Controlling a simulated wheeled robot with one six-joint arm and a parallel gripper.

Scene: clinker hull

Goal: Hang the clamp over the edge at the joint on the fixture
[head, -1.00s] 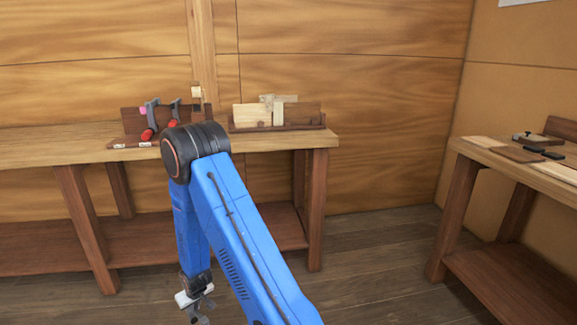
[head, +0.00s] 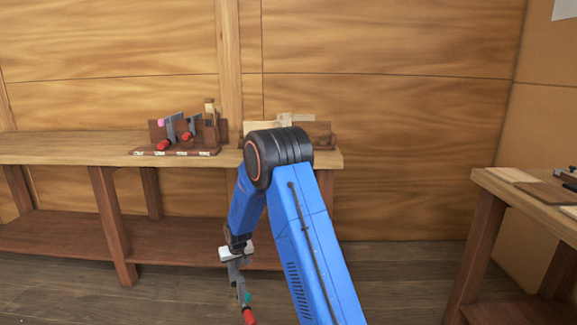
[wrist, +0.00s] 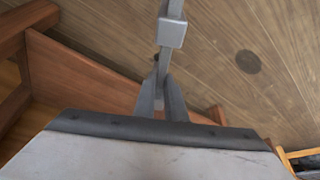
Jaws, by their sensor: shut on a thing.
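My gripper (head: 236,258) hangs low in front of the bench and is shut on a clamp (head: 239,279). The clamp has a grey metal bar, a small teal part and a red handle end (head: 249,316) pointing down. In the wrist view the clamp's grey bar (wrist: 171,33) runs up from between my gripper's fingers (wrist: 162,105). What looks like the fixture, pale boards (head: 258,127) against a brown backing (head: 322,130), stands on the bench behind my arm. My arm hides much of it, and I cannot make out the joint.
A brown rack (head: 175,151) with several red-handled clamps stands on the long bench (head: 80,150), left of my arm. The bench has a lower shelf (head: 60,232). A second bench (head: 530,195) stands at the right with boards on it. The floor between the benches is clear.

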